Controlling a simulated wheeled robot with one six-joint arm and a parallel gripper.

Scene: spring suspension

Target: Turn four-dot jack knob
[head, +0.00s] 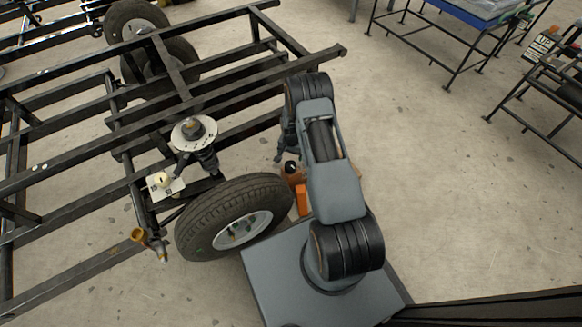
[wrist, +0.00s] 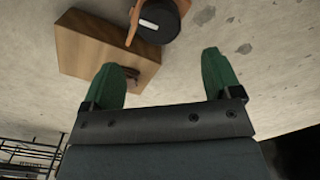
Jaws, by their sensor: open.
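In the wrist view, a round black knob (wrist: 162,20) with a small white mark sits on an orange part (wrist: 133,22), above a wooden block (wrist: 95,47). A black-topped orange device (head: 292,168), seemingly the same one, stands beside the near wheel in the head view. No four-dot mark can be made out on it. My gripper (wrist: 165,82) has green fingers spread apart with nothing between them. The knob is beyond the fingertips and apart from them. In the head view my arm partly hides the gripper (head: 282,152).
The near wheel (head: 235,215) and black steel frame (head: 75,148) are left of my arm. A white dial plate (head: 205,138), a cream knob (head: 162,180) and an orange-brown fitting (head: 138,235) are on the frame side. Black-legged tables (head: 478,50) stand at upper right; floor between is clear.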

